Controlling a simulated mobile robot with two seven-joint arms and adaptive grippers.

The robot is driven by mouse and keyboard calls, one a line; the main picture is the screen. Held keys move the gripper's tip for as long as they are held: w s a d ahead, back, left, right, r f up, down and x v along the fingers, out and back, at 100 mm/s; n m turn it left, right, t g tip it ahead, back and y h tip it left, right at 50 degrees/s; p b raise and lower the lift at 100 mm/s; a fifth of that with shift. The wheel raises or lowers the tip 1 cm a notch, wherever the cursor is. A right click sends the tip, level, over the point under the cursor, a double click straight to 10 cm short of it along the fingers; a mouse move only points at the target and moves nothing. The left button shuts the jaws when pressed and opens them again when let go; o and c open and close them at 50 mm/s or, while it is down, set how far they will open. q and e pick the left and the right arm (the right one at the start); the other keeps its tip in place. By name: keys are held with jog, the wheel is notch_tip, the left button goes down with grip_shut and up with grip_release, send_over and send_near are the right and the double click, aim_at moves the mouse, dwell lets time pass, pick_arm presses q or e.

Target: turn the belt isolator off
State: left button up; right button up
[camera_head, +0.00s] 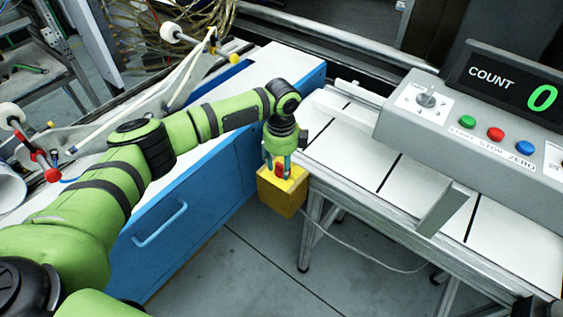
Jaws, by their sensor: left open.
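The belt isolator is a yellow box (284,198) with a red knob (280,171) on its upper face, beside the near left end of the belt frame. My left gripper (277,163) points down at the red knob with its fingers open, one on either side of it. I cannot tell whether the fingers touch the knob. The gripper hides part of the knob and the back of the box top, so the knob's setting is not clear.
A blue cabinet (205,235) with a white top stands left of the isolator. The belt (355,160) runs to the right, with an upright metal plate (448,208) across it. A grey console (470,120) holds several buttons, a selector and a counter display (505,83) reading 0.

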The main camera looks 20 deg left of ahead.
pick_arm(q)
jog(key=c, duration=0.7)
grip_shut()
jog(key=shift+d+r+n+p, duration=0.1)
jog(key=shift+r+n+p, duration=0.1)
jog(key=shift+n+p, duration=0.75)
jog(key=n+p, duration=0.2)
jog(key=shift+p, duration=0.4)
jog(key=n+p, duration=0.2)
jog(key=n, duration=0.2)
jog(key=shift+d+p, duration=0.1)
jog(key=shift+p, duration=0.3)
jog(key=n+p, duration=0.3)
jog(key=n, duration=0.2)
jog(key=shift+d, duration=0.1)
jog(key=n+p, duration=0.1)
jog(key=n, duration=0.1)
jog(key=n+p, duration=0.1)
jog(key=n, duration=0.2)
jog(key=shift+w+f, duration=0.15)
jog(key=shift+w, duration=0.05)
pick_arm(e)
notch_tip(320, 180, up, 12)
jog(key=s, duration=0.1)
jog(key=shift+s+r, duration=0.15)
jog(key=shift+r, duration=0.05)
